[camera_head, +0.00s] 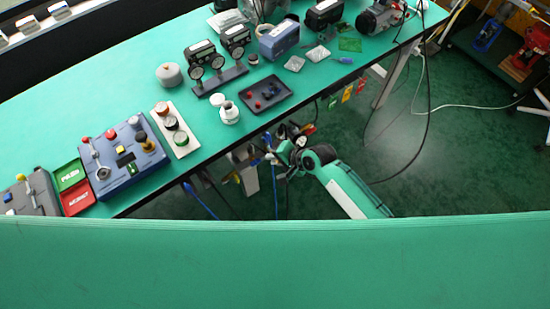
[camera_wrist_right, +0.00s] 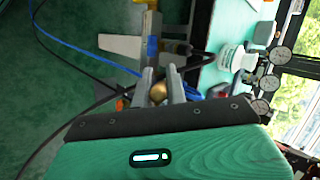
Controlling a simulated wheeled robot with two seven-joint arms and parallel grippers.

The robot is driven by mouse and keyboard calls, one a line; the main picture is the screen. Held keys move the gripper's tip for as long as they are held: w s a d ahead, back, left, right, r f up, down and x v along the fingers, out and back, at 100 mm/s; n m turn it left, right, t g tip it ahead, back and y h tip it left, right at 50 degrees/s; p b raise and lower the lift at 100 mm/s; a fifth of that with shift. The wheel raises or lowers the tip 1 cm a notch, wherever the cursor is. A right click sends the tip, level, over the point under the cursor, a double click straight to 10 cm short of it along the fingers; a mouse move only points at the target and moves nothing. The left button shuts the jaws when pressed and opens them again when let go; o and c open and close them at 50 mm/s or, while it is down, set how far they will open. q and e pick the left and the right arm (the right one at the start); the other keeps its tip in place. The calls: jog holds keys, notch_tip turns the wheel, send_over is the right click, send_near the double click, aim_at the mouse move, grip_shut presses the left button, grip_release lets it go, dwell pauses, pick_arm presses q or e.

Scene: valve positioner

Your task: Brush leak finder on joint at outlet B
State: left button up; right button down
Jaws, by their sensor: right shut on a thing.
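My right gripper (camera_head: 282,140) is low beside the green bench's near edge, below the white jar (camera_head: 229,112). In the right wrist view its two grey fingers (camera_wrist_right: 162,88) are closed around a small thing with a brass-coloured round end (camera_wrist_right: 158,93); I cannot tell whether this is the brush. The white jar also shows in the wrist view (camera_wrist_right: 236,58), right of the fingers. Round gauges (camera_head: 207,66) hang on a dark rack on the bench; they also show in the wrist view (camera_wrist_right: 281,57). Outlet B and its joint cannot be made out. My left gripper is not in view.
The bench (camera_head: 135,65) also holds a dark tray (camera_head: 265,94), a blue-grey control box (camera_head: 122,158), a white button strip (camera_head: 177,130) and a blue device (camera_head: 279,40). Cables and tags hang along its near edge. A green surface (camera_head: 275,260) fills the foreground.

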aim_at(278, 163)
jog(key=shift+w+a+f, duration=0.2)
jog(key=shift+w+a, duration=0.05)
jog(key=shift+w, duration=0.3)
jog(key=shift+w+d, duration=0.15)
jog(key=shift+d, duration=0.1)
dwell(0.7)
jog(key=s+p, duration=0.1)
jog(key=r+p, duration=0.1)
jog(key=shift+s+d+r+p, duration=0.3)
jog(key=shift+s+d+p, duration=0.05)
jog(key=shift+s+d+r+p, duration=0.25)
jog(key=shift+s+r+p, duration=0.2)
jog(key=shift+s+p, duration=0.3)
jog(key=shift+s+d+r+p, duration=0.25)
jog(key=shift+s+r+p, duration=0.25)
jog(key=shift+p, duration=0.4)
jog(key=shift+s, duration=0.2)
jog(key=shift+f, duration=0.1)
